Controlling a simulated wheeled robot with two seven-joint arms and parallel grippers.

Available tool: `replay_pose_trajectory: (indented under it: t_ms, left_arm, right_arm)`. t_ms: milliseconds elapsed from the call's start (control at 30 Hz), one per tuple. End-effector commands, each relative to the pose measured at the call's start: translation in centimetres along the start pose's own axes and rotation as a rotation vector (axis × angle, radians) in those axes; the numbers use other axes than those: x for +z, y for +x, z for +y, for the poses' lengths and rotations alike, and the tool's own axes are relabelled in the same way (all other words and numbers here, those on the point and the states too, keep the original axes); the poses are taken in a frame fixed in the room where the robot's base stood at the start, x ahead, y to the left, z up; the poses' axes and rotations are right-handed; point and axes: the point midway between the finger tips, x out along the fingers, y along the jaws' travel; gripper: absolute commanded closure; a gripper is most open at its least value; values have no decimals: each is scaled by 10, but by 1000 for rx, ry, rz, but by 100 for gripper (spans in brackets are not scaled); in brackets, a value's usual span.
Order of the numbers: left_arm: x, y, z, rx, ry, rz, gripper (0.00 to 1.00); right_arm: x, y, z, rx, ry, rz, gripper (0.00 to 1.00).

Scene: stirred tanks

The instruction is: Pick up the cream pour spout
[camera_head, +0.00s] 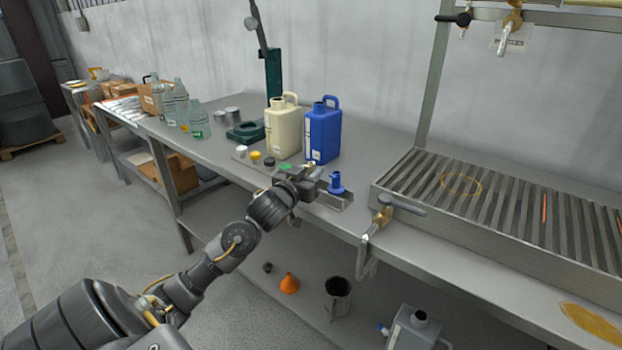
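A small pale piece that looks like the cream pour spout (310,165) shows just behind my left gripper, in front of the blue jerrycan (323,133). Its lower part is hidden by the gripper. My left gripper (308,178) is low over the front of the bench, right at this piece. Its fingers are too small and dark to show whether they are open or touching it. A blue pour spout (336,183) stands upright just right of the gripper, on a metal rack (335,200). My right gripper is out of view.
A cream jerrycan (282,127) stands beside the blue one. White, yellow (269,161), black and green caps lie in a row left of my gripper. A slatted drain tray (400,170) with a brass tap (382,214) lies to the right. An orange funnel (289,284) sits on the lower shelf.

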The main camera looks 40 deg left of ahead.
Motion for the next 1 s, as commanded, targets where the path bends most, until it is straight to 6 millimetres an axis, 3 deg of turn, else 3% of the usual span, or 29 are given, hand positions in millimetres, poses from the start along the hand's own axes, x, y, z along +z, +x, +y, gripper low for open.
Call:
replay_pose_trajectory:
  t_ms: [33,200,467,667,800,867,1000]
  left_arm:
    - [0,0,0,0,0,0,80]
    - [0,0,0,0,0,0,100]
    - [-1,0,0,0,0,0,100]
    - [-14,0,0,0,0,2,100]
    - [-37,0,0,-1,1,4,100]
    - [-47,-11,1,2,3,2,100]
    - [-83,-38,4,1,6,4,100]
  right_arm:
    - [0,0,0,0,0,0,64]
    - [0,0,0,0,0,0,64]
    - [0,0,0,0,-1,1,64]
    - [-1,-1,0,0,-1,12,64]
    - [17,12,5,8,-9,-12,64]
    - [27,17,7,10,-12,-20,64]
    - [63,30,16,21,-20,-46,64]
